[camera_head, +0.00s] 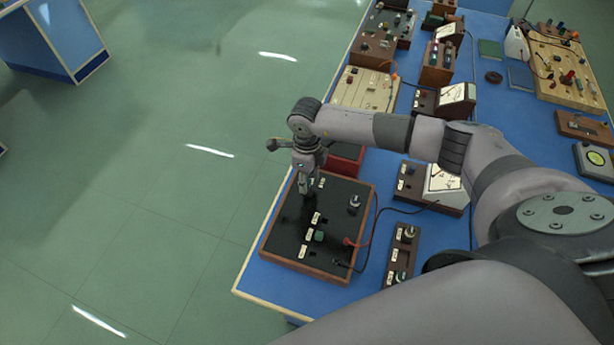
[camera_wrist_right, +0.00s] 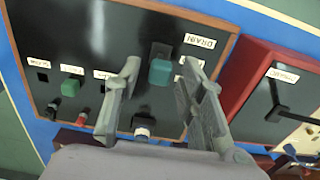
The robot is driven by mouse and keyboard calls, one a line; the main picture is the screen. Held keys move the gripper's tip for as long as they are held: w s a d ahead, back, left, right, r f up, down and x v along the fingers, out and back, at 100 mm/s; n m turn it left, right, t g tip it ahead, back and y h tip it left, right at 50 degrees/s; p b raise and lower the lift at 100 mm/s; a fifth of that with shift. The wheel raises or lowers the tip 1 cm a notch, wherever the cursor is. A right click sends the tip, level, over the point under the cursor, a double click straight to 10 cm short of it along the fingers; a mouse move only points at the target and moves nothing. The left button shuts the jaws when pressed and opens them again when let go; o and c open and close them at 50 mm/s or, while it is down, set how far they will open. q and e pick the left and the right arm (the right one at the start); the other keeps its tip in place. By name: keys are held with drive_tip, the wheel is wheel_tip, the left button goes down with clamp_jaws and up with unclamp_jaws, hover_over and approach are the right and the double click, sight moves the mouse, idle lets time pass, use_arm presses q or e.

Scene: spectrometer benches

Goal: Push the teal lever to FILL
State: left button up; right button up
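The wood-framed black panel (camera_head: 284,246) lies at the near end of the blue bench; it fills much of the wrist view (camera_wrist_right: 95,45). The teal lever (camera_wrist_right: 160,72) sits on it, below a label reading DRAIN (camera_wrist_right: 200,42). A second label beside the lever is partly hidden by a finger, so I cannot read it. My right gripper (camera_head: 306,190) points down over the panel's far part. In the wrist view its two fingers (camera_wrist_right: 161,77) are apart, one on each side of the lever; contact cannot be told. My left gripper is not in view.
A second green knob (camera_wrist_right: 70,87) with small labels is on the same panel. A red box (camera_wrist_right: 248,75) stands close beside it. Meters and boxes crowd the bench beyond.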

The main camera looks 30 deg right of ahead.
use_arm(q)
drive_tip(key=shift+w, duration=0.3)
use_arm(e)
clamp_jaws()
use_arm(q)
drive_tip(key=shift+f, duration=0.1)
use_arm(e)
drive_tip(key=shift+s+d, duration=0.1)
drive_tip(key=shift+s+d+f+t+y+b, duration=0.3)
drive_tip(key=shift+t+y+b, duration=0.2)
drive_tip(key=shift+b, duration=0.5)
drive_tip(key=t+y+b, duration=0.1)
drive_tip(key=b, duration=0.1)
drive_tip(key=s+d+t+y+b, duration=0.1)
drive_tip(key=b, duration=0.2)
drive_tip(key=shift+s+d+f, duration=0.15)
drive_tip(key=shift+s+f, duration=0.1)
drive_tip(key=shift+f, duration=0.05)
use_arm(q)
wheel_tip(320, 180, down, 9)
drive_tip(key=b, duration=0.2)
use_arm(e)
drive_tip(key=shift+s+d+r+t+y, duration=0.2)
drive_tip(key=shift+t+y, duration=0.2)
drive_tip(key=shift+t, duration=0.3)
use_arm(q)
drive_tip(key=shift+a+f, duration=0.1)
use_arm(e)
drive_tip(key=shift+o, duration=0.6)
unclamp_jaws()
